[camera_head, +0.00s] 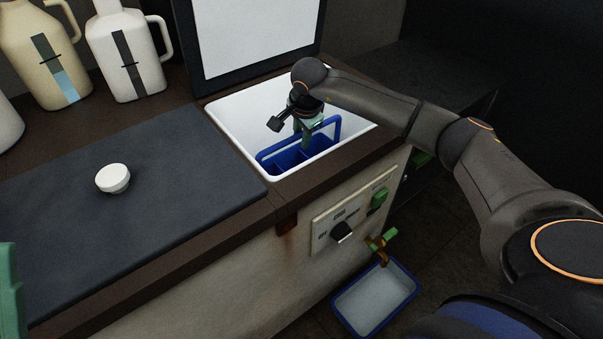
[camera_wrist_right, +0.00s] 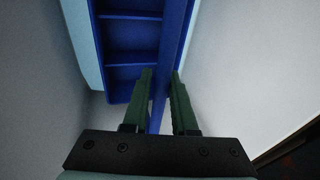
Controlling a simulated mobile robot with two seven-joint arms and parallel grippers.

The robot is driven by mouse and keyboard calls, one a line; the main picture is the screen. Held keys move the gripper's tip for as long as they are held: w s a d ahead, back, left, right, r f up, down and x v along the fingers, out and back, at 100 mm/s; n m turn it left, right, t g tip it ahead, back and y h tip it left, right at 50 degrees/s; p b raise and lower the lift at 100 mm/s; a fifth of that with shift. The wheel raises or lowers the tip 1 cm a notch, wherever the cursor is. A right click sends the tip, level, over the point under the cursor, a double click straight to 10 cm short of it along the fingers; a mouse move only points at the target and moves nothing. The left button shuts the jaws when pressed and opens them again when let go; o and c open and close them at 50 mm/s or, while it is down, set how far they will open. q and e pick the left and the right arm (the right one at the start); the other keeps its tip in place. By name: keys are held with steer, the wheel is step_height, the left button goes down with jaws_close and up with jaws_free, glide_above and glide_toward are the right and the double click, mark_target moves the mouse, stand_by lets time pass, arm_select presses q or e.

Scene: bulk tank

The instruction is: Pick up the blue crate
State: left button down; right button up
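The blue crate (camera_head: 282,160) stands inside a white basin sunk in the counter, with its handle arching above it. In the right wrist view the crate (camera_wrist_right: 132,55) shows open compartments and a blue bar running down between my green fingers. My right gripper (camera_head: 305,142) reaches down over the crate at its handle. Its fingers (camera_wrist_right: 162,75) stand apart on either side of the blue bar, with a thin gap showing beside the right finger. Of my left gripper (camera_head: 10,290), only a green part shows at the left edge, so its opening is hidden.
The white basin (camera_head: 225,108) has low walls around the crate. A dark mat (camera_head: 150,200) holds a white knob-like lid (camera_head: 113,178). Jugs (camera_head: 125,55) and a framed white panel (camera_head: 255,35) stand behind. A blue-rimmed tray (camera_head: 375,297) lies below a tap (camera_head: 380,245).

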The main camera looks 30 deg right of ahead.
jaws_close()
stand_by(0.9)
